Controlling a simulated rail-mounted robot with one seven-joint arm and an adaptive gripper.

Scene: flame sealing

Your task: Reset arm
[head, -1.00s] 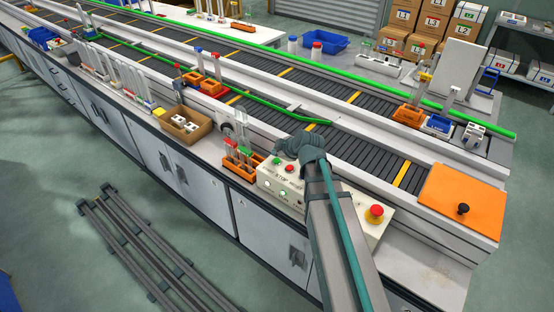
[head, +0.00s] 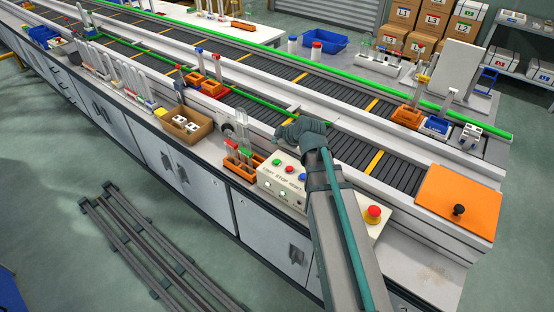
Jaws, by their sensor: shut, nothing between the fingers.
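My arm reaches up from the bottom of the head view, and my gripper (head: 281,136) is at its far end, above the control box. The gripper is shut and empty, seen from behind and above. My forearm hides the middle of the box. The gripper appears apart from the buttons.
Left of the box stands an orange rack (head: 238,170) with tubes, then a cardboard box (head: 186,125) with white pieces.

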